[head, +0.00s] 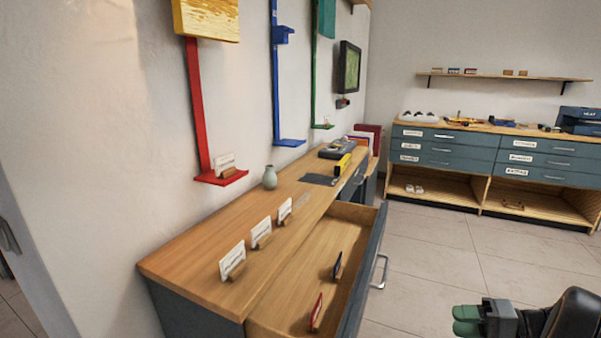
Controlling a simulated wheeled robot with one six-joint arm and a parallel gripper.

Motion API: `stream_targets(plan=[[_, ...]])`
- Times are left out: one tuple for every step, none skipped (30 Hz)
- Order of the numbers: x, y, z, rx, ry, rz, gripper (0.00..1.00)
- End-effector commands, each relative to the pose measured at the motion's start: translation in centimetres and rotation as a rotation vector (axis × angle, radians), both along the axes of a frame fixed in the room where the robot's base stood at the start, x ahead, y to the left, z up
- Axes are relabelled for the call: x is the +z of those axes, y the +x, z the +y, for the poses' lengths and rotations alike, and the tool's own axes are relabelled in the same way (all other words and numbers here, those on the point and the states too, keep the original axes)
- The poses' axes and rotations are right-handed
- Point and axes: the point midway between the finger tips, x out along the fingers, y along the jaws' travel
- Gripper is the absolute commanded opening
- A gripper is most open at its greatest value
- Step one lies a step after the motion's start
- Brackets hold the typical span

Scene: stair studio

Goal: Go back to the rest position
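My gripper (467,321) is at the lower right of the head view, over the floor and to the right of the open drawer. Its two green fingertips point left and lie close together, with no gap seen between them. Nothing shows held in it. It touches nothing that I can see. Part of my dark arm behind it is cut off by the right edge of the picture.
The wooden counter (190,262) runs along the left wall. Its drawer (322,255) stands open, with a red and a dark item inside. A drawer cabinet (455,152) is at the back. The tiled floor between is clear.

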Motion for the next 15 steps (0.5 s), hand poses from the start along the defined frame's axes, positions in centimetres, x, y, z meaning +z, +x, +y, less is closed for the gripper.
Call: stream_targets(plan=[[1.1,0.0,0.6,0.012,-0.018,0.019,0.36],[1.4,-0.1,0.9,0.018,-0.029,0.03,0.36],[1.8,-0.1,1.3,0.026,-0.045,0.044,0.36],[2.2,-0.2,1.6,0.033,-0.059,0.057,0.36],[2.5,-0.2,2.0,0.04,-0.072,0.07,0.36],[3.0,-0.3,2.6,0.052,-0.09,0.086,0.36],[3.5,-0.3,3.1,0.062,-0.109,0.101,0.36],[3.9,-0.4,3.6,0.073,-0.127,0.115,0.36],[4.6,-0.4,4.4,0.088,-0.153,0.135,0.36],[5.1,-0.5,5.0,0.101,-0.175,0.151,0.36],[5.7,-0.6,5.7,0.114,-0.199,0.165,0.36],[6.5,-0.8,6.6,0.13,-0.233,0.188,0.36],[7.1,-1.0,7.2,0.142,-0.263,0.204,0.36],[7.8,-1.2,7.9,0.155,-0.292,0.219,0.36],[8.7,-1.5,8.8,0.171,-0.337,0.239,0.36]])
